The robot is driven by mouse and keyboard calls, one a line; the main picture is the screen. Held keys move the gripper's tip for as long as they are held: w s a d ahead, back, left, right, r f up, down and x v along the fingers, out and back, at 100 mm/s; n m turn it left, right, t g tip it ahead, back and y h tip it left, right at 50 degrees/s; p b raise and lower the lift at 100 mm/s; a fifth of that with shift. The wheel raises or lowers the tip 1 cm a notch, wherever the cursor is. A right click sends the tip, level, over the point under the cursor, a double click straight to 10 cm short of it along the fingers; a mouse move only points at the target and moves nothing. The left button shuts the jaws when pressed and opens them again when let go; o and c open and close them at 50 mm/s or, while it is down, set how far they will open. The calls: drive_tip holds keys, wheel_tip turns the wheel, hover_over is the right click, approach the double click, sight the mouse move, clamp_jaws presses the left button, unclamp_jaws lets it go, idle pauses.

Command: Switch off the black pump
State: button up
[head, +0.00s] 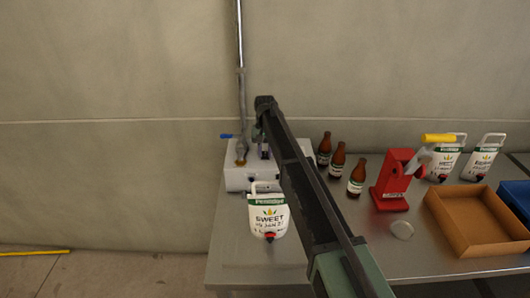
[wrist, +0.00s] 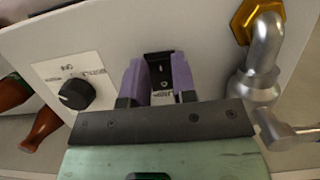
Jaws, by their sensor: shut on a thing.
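A white box-shaped unit (head: 238,177) stands on the steel table against the wall. No separate black pump shows. In the wrist view the unit's pale panel (wrist: 110,45) carries a black switch part (wrist: 159,70) with a small label below it. My gripper (wrist: 157,72) has its two purple fingers on either side of this part and is shut on it. The switch's on or off position cannot be read. A round black knob (wrist: 76,94) with a printed label sits left of the fingers. In the head view my arm hides much of the unit's front.
A metal pipe fitting (wrist: 262,75) stands close right of my gripper; a blue valve handle (head: 227,136) shows beside the pipe. A white juice pouch (head: 267,217) stands before the unit. Brown bottles (head: 356,178), a red press (head: 390,185) and a cardboard tray (head: 436,212) are to the right.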

sight(265, 152)
drive_tip(key=o, duration=0.9)
drive_tip(key=p+v, duration=1)
drive_tip(key=shift+r, duration=0.35)
drive_tip(key=shift+w, duration=0.1)
drive_tip(key=s+d+f+t+b, duration=0.1)
drive_tip(key=s+d+f+b, duration=0.1)
drive_tip(key=s+d, duration=0.6)
drive_tip(key=s+d+f+t+b, duration=0.1)
drive_tip(key=s+d+f+b, duration=0.2)
drive_tip(key=s+d, duration=0.5)
drive_tip(key=s+d+f+m+t+b, duration=0.1)
drive_tip(key=s+d, duration=0.7)
drive_tip(key=s, duration=1.4)
drive_tip(key=shift+s+f+b, duration=0.15)
drive_tip(key=shift+f+b, duration=0.25)
drive_tip(key=shift+f, duration=0.25)
drive_tip(key=shift+s+f+b, duration=0.15)
drive_tip(key=shift+f+b, duration=0.2)
drive_tip(key=shift+f, duration=0.3)
